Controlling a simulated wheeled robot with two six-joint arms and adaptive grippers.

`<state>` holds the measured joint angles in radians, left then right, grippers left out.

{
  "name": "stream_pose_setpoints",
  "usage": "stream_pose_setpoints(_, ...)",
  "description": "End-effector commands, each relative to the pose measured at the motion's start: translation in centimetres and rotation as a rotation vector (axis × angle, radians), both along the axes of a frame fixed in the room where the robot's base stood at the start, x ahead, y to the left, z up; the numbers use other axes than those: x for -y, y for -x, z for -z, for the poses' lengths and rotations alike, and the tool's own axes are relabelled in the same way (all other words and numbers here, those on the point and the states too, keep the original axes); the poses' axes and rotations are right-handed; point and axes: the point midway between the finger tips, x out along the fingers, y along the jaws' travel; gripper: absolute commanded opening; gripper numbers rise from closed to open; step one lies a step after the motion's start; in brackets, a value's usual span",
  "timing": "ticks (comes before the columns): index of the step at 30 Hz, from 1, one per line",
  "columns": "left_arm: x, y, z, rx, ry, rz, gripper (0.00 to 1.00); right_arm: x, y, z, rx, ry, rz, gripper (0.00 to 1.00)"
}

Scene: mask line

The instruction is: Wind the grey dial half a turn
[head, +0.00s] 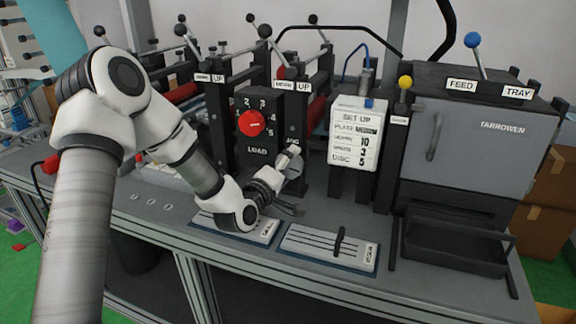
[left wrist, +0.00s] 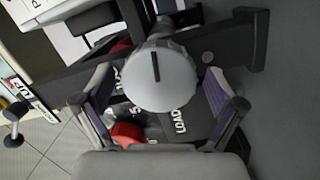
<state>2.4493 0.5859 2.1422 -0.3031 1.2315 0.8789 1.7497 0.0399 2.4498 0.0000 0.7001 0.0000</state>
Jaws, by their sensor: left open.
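The grey dial (left wrist: 160,78) is a round light-grey knob with a dark line on its face, large in the left wrist view. The line runs nearly straight up and down in that picture. In the head view the dial (head: 293,150) is small and partly hidden by my gripper, low on the black machine's right side. My left gripper (head: 288,187) is open in front of it. In the left wrist view its two fingers (left wrist: 160,98) stand on either side of the dial, with gaps visible; contact is not clear. My right gripper is not in view.
A red dial (head: 252,123) with numbers and a LOAD label sits close to the upper left. A SET UP card (head: 356,135) stands to the right. A slider panel (head: 328,248) lies in front, and a grey cabinet (head: 470,140) with a black tray (head: 455,245) stands farther right.

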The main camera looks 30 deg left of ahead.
Motion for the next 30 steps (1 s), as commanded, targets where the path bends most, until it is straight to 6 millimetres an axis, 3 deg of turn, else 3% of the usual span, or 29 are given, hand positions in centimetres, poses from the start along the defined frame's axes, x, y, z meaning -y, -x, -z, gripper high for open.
stream_pose_setpoints(6,-0.02,-0.07,0.03,-0.001,0.001,0.0,0.91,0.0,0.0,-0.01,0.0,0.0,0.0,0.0)
stream_pose_setpoints(11,-0.01,-0.05,0.03,-0.001,0.001,0.0,0.35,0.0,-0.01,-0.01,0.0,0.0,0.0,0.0)
stream_pose_setpoints(23,0.01,-0.01,0.03,-0.008,-0.024,0.0,0.35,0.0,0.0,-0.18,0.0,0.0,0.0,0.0)
stream_pose_setpoints(30,0.01,-0.01,-0.04,-0.035,-0.129,0.0,0.35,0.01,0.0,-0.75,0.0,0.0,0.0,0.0)
